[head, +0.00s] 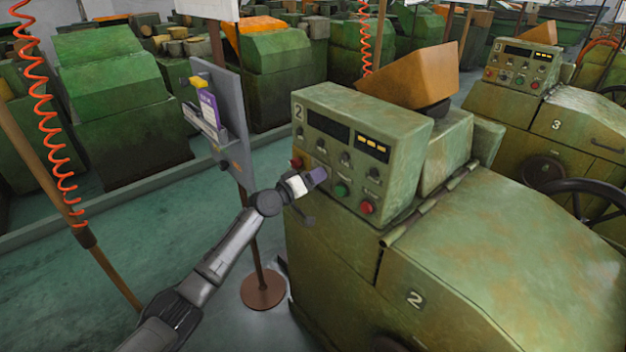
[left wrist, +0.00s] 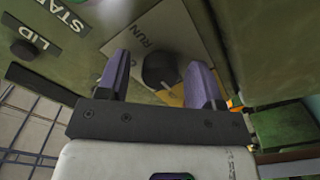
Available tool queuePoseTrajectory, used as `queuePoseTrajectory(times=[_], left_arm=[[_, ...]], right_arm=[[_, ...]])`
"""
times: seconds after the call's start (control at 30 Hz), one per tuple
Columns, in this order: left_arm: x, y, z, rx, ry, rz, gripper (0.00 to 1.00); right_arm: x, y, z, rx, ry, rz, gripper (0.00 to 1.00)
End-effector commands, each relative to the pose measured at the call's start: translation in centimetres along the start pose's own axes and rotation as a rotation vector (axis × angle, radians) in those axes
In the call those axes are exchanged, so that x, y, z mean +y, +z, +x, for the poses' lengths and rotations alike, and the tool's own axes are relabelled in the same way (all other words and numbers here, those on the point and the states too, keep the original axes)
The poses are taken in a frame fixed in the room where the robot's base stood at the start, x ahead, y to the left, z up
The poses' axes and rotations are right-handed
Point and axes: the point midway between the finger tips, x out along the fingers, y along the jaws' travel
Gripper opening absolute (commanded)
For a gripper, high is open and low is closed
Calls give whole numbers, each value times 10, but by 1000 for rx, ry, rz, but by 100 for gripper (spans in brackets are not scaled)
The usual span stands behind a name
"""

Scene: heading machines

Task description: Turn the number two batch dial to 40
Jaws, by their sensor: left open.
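The number two machine's control panel (head: 310,142) faces me in the head view, with a dark display and a display with yellow marks. Below them sit several small dials (head: 345,158); their scales are too small to read, so I cannot tell which is the batch dial. My left gripper (head: 312,181) is open at the panel's lower left. In the left wrist view its purple fingers (left wrist: 160,84) stand on either side of a dark round knob (left wrist: 159,69), on a pale plate marked RUN. Contact with the knob cannot be told. My right gripper is out of view.
A green button (head: 341,189) and a red button (head: 367,207) sit close right of the gripper. Another red button (head: 296,162) is to its upper left. A grey board (head: 224,115) on a post stands left of the machine. Machine number three (head: 561,124) is at right.

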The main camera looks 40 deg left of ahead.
Motion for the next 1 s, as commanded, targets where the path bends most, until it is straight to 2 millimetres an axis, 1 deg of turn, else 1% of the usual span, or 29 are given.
queuePoseTrajectory(times=[0.27, 0.77, 0.8, 1.0], left_arm=[[0, 0, 0, 0, 0, 0, 60], [0, 0, 0, 0, 0, 0, 13], [0, 0, 0, 0, 0, 0, 11], [-1, 1, 0, 0, 0, 23, 11]], right_arm=[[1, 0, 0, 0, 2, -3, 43], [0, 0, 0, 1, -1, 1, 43], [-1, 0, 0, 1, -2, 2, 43], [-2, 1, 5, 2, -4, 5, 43]])
